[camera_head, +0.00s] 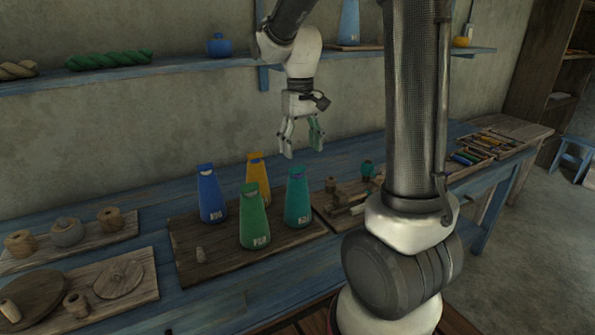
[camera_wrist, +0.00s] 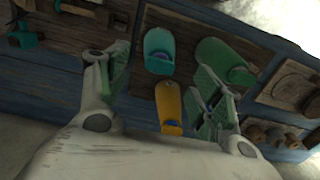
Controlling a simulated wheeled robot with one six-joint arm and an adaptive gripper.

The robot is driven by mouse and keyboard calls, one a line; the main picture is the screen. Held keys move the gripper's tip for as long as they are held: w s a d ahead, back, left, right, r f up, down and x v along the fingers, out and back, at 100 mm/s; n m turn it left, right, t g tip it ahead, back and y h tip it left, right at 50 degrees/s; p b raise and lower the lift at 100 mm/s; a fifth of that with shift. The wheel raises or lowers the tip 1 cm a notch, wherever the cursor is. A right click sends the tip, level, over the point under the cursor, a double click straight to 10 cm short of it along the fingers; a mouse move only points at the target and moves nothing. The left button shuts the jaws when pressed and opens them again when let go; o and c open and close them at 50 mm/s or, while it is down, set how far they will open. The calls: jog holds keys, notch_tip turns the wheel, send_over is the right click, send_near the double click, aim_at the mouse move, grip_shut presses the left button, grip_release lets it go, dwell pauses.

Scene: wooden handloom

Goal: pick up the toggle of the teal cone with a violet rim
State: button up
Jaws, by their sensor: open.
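The teal cone (camera_head: 298,205) stands upright at the right of the group on a dark wooden board (camera_head: 190,262). A violet band shows near its top, with a small teal piece (camera_head: 297,170) above it that may be the toggle. In the wrist view the teal cone (camera_wrist: 159,42) is seen from above, between my fingers; its toggle is not clear there. My gripper (camera_head: 302,153) is open and empty, pointing down, above and apart from the cones.
A blue cone (camera_head: 211,200), an orange cone (camera_head: 257,178) and a green cone (camera_head: 254,222) stand close by. A tray of wooden parts (camera_head: 345,200) lies to the right. A blue shelf (camera_head: 180,68) runs behind.

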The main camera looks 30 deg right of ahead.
aim_at(298, 167)
jog(key=shift+w+r, duration=0.4)
jog(key=shift+w, duration=0.25)
jog(key=f, duration=0.7)
jog(key=shift+s+a+f, duration=0.1)
jog(key=shift+a+f, duration=0.05)
jog(key=shift+a, duration=0.05)
jog(key=shift+c, duration=0.5)
jog(key=c, duration=0.7)
